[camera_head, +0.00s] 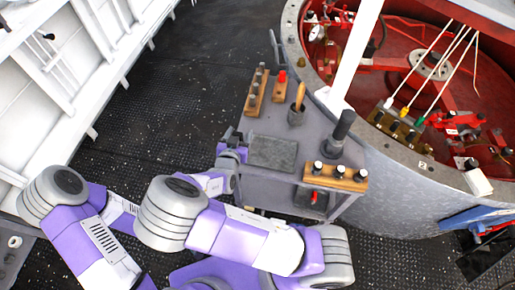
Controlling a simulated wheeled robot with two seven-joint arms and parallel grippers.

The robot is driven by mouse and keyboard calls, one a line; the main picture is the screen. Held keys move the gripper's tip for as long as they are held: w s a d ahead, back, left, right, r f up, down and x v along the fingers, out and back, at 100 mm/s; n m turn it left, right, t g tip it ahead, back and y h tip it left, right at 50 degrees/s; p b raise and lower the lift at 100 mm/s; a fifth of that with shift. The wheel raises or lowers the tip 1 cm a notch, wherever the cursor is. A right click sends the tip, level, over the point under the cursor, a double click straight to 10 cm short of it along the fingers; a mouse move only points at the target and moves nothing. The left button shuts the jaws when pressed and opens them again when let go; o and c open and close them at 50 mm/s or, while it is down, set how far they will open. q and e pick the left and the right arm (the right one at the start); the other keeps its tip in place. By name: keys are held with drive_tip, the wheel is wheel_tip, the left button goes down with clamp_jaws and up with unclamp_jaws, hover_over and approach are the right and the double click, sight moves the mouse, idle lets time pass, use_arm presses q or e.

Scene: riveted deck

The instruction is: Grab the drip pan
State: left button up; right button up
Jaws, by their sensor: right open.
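The drip pan appears to be the flat dark grey rectangular tray (273,152) lying on the grey cart top (262,125), near its left front edge. My right gripper (236,147) is at the cart's left edge, just left of the pan. It is open and looks empty; its fingers are small and partly lost against the cart, so I cannot tell whether they touch the pan. My left arm shows at the lower left, but its gripper is not visible.
A cup with a wooden handle (297,114) and a dark upright cylinder (342,128) flank the pan's far side. A large round red-lined housing (425,180) stands right.

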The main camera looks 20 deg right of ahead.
clamp_jaws()
idle(0.3)
